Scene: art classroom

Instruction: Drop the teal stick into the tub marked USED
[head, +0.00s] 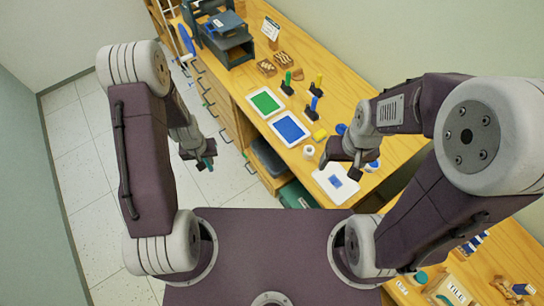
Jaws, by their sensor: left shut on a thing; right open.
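My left gripper (203,163) hangs over the floor to the left of the long wooden counter. It is shut on the teal stick (208,162), of which only a small teal part shows. My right gripper (343,164) is open above the counter, near a white sheet with a blue patch. At the lower right, a small white label (402,286) seems to read USED, but it is too small to be sure. The tub it belongs to cannot be made out clearly. Both grippers are far from that label.
The counter (345,75) holds a green pad (265,102), a blue pad (290,128), several upright coloured handles and a dark rack (226,40). A second wooden surface at lower right holds a tray marked TILE (447,292) and a teal round thing (420,278). The floor at left is clear.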

